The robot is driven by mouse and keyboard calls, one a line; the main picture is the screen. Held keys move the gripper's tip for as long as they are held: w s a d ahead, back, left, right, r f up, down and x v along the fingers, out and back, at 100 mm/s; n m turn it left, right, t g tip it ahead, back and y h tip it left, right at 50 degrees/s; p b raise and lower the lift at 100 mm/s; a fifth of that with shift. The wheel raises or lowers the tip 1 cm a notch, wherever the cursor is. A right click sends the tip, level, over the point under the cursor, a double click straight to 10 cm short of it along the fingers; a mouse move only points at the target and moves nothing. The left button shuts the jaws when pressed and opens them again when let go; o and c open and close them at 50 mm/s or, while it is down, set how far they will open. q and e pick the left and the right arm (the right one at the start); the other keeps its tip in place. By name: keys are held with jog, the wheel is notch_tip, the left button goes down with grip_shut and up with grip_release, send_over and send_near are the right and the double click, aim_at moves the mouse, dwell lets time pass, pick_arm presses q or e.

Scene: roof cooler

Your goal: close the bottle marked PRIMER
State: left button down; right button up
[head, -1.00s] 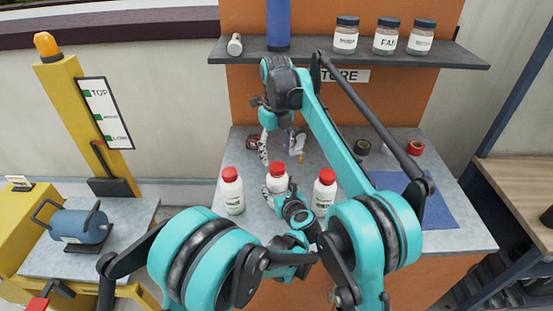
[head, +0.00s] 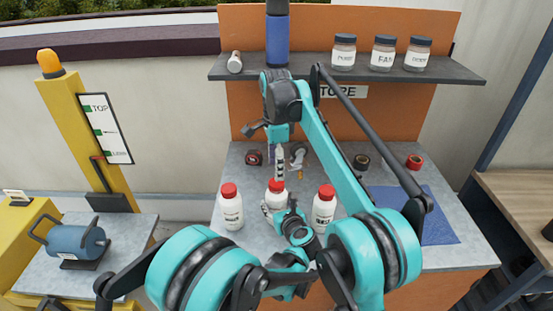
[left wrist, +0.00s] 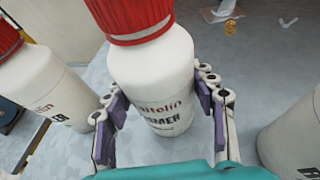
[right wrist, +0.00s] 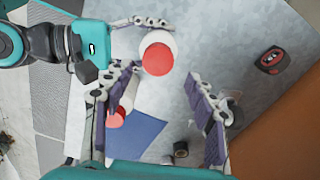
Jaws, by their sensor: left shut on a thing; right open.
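The bottle whose label ends in "IMER" (left wrist: 160,85) is white with a red cap (left wrist: 130,20) on its top; I cannot tell how tightly the cap sits. It is the middle bottle (head: 274,195) of the row in the head view, standing on the grey counter. My left gripper (left wrist: 162,105) is shut around its body, a finger on each side. My right gripper (head: 279,172) points down just above the red cap, open and empty. In the right wrist view the cap (right wrist: 157,59) lies near the open fingertips (right wrist: 160,72).
Similar red-capped white bottles stand close on the left (head: 231,208) and right (head: 323,210). Tape rolls (head: 361,162) and small items lie at the back of the counter (head: 245,240). A shelf (head: 300,72) with jars overhangs the back. A blue mat (head: 440,220) lies at the right.

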jog(key=n, duration=0.7)
jog(key=shift+r, duration=0.25)
jog(key=n, duration=0.4)
jog(key=shift+r+n, duration=0.1)
jog(key=shift+n, duration=0.3)
jog(key=n, duration=0.4)
jog(key=shift+r+n, duration=0.15)
jog(key=shift+n, duration=0.15)
jog(key=n, duration=0.4)
jog(key=shift+r+n, duration=0.15)
jog(key=shift+n, duration=0.25)
jog(key=n, duration=0.7)
jog(key=shift+r, duration=0.2)
jog(key=n, duration=0.4)
jog(key=shift+r, duration=0.1)
jog(key=n, duration=0.4)
jog(key=shift+s+d+r+n, duration=0.1)
jog(key=shift+r+n, duration=0.05)
jog(key=shift+n, duration=0.25)
jog(key=n, duration=0.5)
jog(key=shift+r, duration=0.15)
